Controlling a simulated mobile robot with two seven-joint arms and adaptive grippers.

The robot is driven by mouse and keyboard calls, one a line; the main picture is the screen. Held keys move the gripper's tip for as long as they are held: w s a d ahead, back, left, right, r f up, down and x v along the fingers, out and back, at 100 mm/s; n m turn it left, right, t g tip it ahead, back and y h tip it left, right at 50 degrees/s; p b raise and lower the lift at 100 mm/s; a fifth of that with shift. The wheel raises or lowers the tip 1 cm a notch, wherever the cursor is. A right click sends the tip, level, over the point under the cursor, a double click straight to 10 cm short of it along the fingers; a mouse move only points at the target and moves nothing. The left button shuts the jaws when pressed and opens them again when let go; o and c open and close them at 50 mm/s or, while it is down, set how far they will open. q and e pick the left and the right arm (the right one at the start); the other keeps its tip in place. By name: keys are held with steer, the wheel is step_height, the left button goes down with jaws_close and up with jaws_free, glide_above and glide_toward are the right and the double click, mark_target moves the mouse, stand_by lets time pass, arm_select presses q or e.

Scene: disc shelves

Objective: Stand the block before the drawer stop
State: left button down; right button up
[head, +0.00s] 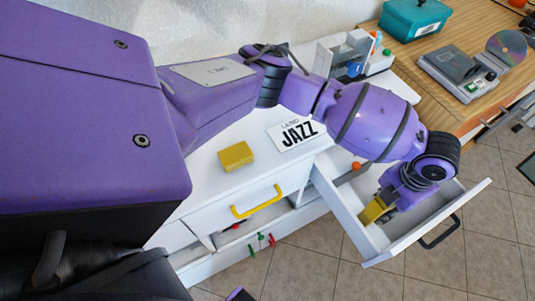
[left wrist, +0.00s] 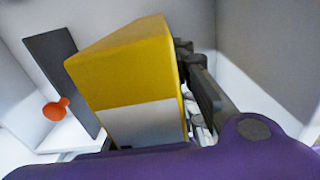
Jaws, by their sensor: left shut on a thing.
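My left gripper (head: 384,207) reaches down into an open white drawer (head: 427,232). It is shut on a yellow block (head: 373,211), low inside the drawer near its left wall. In the left wrist view the held block (left wrist: 125,65) is large, yellow above and pale grey-white below, slightly tilted in the picture. Dark gripper parts (left wrist: 203,90) press along its right side. An orange knob (head: 356,165) shows at the drawer's inner end; in the left wrist view it (left wrist: 56,108) sits beside a dark grey plate (left wrist: 64,72). Whether the block touches the drawer floor is hidden.
Another yellow block (head: 235,156) and a JAZZ card (head: 296,131) lie on the white cabinet top. A yellow handle (head: 257,202) marks a closed drawer. The open drawer has a black handle (head: 440,233). A wooden desk (head: 480,38) holds a teal box (head: 413,18) and disc player (head: 462,72).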

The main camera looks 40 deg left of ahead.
mark_target(377, 208)
arm_select(q)
steer(key=shift+f, duration=0.55)
steer(key=shift+f, duration=0.15)
steer(key=c, duration=1.4)
jaws_free()
step_height(377, 208, up, 12)
steer(key=shift+r+p, duration=0.25)
steer(key=shift+p, duration=0.15)
